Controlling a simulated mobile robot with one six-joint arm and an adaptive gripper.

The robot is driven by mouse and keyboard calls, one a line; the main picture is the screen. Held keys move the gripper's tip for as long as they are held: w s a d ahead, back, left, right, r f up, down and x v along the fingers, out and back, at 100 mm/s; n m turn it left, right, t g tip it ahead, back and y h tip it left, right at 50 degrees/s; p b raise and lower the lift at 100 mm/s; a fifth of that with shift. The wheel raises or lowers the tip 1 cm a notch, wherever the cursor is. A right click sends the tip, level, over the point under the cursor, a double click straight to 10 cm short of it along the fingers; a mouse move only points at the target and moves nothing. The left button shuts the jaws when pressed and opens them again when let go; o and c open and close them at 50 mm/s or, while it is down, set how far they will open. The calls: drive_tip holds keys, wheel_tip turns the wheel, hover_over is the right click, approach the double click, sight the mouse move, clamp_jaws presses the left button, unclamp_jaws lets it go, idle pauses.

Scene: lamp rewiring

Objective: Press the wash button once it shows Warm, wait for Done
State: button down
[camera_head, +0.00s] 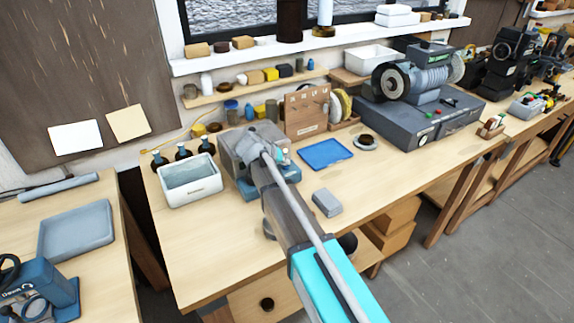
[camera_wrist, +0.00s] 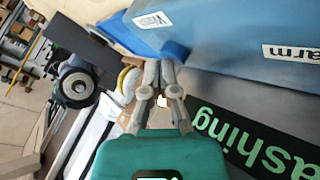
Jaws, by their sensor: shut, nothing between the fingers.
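The washer fills the right of the wrist view, with a blue body (camera_wrist: 225,38) carrying white labels, one ending in "arm" (camera_wrist: 291,53). Its dark display (camera_wrist: 245,140) shows green, upside-down text reading "ashing", its start cut off. My gripper (camera_wrist: 160,65) is shut and empty, its fingertips close to a small blue part (camera_wrist: 174,50) at the body's edge. I cannot tell whether that is the wash button or whether they touch. In the head view a grey machine with a blue base (camera_head: 285,174) stands behind my arm, which hides much of it and my gripper.
A white basin (camera_head: 193,192) and dark bottles stand left of the machine. A blue tray (camera_head: 325,154) and a grey block (camera_head: 326,203) lie to its right. A bench grinder (camera_head: 425,75) stands farther right. The bench's front left is clear.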

drive_tip(key=shift+r+p, duration=0.7)
drive_tip(key=shift+r, duration=0.1)
wheel_tip(320, 180, up, 5)
drive_tip(key=p, duration=0.5)
idle(1.0)
drive_tip(key=s+d+f+g, duration=0.1)
drive_tip(key=s+d, duration=0.2)
drive_tip(key=d, duration=0.2)
drive_tip(key=s+d+f+g+y, duration=0.1)
drive_tip(key=s+d, duration=0.3)
drive_tip(key=d, duration=0.1)
drive_tip(key=s+d+f+g+y, duration=0.1)
drive_tip(key=s+d+f+g, duration=0.1)
drive_tip(key=s+d, duration=0.2)
drive_tip(key=shift+s+d, duration=0.15)
drive_tip(key=shift+d, duration=0.55)
drive_tip(key=s+d, duration=0.1)
drive_tip(key=s, duration=0.1)
drive_tip(key=s+d+g+y, duration=0.1)
drive_tip(key=s+d, duration=0.1)
drive_tip(key=s+d+f+y, duration=0.1)
drive_tip(key=s+d, duration=0.1)
drive_tip(key=s, duration=0.1)
drive_tip(key=shift+f+g, duration=0.1)
drive_tip(key=shift+g, duration=0.2)
drive_tip(key=s+d+g+y, duration=0.1)
drive_tip(key=s+d+y, duration=0.1)
drive_tip(key=s, duration=0.5)
drive_tip(key=shift+d+f, duration=0.25)
drive_tip(key=shift+d, duration=0.35)
